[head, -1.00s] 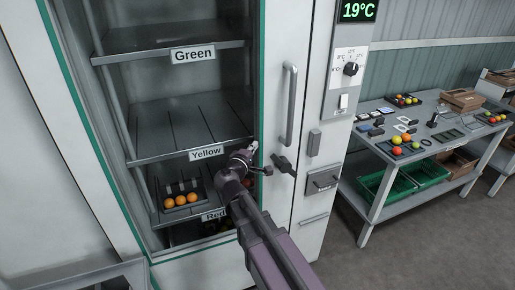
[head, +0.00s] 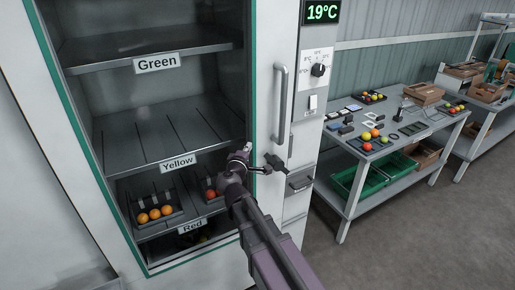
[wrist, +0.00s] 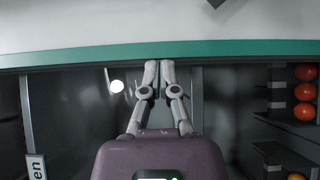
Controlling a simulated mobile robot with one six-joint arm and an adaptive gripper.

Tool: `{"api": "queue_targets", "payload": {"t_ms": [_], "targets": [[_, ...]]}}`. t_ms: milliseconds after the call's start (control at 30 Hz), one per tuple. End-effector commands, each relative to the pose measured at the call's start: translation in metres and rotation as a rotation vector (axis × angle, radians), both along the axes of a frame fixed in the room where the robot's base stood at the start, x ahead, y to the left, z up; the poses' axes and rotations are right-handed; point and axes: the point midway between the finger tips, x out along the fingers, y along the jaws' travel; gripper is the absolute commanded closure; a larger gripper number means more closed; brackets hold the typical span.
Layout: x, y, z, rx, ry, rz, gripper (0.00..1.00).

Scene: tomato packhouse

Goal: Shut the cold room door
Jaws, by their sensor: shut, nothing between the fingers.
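The cold room stands open at the left of the head view, its shelves bare to view inside a green-edged opening. The white door panel (head: 263,75) with a long vertical handle (head: 281,103) is right of the opening. My gripper (head: 248,148) is near the opening's right edge, below and left of the handle, and not on it. In the wrist view my gripper (wrist: 159,64) has its fingers together and empty. Their tips overlap the green strip (wrist: 225,49) below a white surface (wrist: 60,25). I cannot tell whether they touch it.
Shelves labelled Green (head: 157,64), Yellow (head: 179,162) and Red (head: 192,226) fill the cold room; orange tomatoes (head: 154,214) sit in a low crate. A display (head: 321,12) reads 19°C. A worktable (head: 430,125) with green crates (head: 352,178) stands right, with open floor before it.

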Motion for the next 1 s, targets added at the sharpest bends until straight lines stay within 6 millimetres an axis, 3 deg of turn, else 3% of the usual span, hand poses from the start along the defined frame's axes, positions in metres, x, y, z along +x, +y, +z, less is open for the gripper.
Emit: {"api": "queue_targets", "payload": {"t_ms": [433,767,1000], "targets": [[0.001,0.0,0.001,-0.002,-0.001,-0.016,1.0],[-0.011,0.035,0.001,-0.004,-0.003,-0.008,1.0],[-0.056,0.047,0.001,-0.004,-0.003,-0.003,1.0]]}}
